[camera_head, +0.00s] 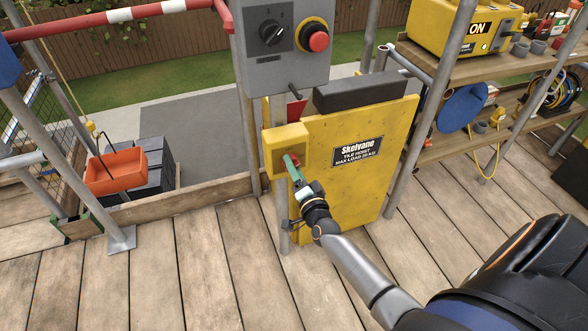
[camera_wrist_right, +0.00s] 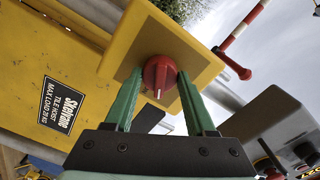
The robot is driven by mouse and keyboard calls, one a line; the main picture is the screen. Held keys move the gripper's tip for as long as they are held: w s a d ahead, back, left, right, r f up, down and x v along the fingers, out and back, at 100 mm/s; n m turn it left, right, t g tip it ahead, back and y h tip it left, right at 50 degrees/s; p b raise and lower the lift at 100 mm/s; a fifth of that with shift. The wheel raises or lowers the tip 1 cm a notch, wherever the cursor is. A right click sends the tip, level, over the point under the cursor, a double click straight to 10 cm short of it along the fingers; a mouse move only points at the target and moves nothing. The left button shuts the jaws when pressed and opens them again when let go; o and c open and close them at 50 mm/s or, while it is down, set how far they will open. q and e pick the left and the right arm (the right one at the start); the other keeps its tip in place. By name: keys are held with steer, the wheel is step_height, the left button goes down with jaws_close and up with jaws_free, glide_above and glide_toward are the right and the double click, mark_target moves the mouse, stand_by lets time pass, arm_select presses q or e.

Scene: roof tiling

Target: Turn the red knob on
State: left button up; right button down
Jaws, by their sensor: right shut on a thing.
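The red knob (camera_wrist_right: 160,74) sits on a yellow box (camera_wrist_right: 150,35), with a white line on its face pointing down toward my gripper's palm in the right wrist view. In the head view the same yellow box (camera_head: 281,140) is fixed at the left edge of the yellow tile hoist panel (camera_head: 345,185), and the knob is mostly hidden by my gripper. My right gripper (camera_head: 291,165) has its green fingers on either side of the knob and is shut on it; the fingers also show in the wrist view (camera_wrist_right: 160,82). My left gripper is not in view.
A grey control box (camera_head: 283,45) with a black selector and a red button (camera_head: 318,41) stands above. An orange tray (camera_head: 116,170) hangs at left near dark stacked blocks (camera_head: 150,150). Shelves with tools stand at right. The plank floor (camera_head: 190,270) in front is clear.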

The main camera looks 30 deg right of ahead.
steer(key=shift+m+b, duration=0.7)
steer(key=shift+m, duration=2.2)
steer(key=shift+c, duration=1.1)
jaws_free()
steer(key=shift+s, duration=0.1)
steer(key=p+v, duration=0.1)
steer(key=v, duration=1.1)
steer(key=shift+s, duration=0.25)
steer(key=shift+a+f, duration=0.1)
steer(key=shift+a, duration=0.05)
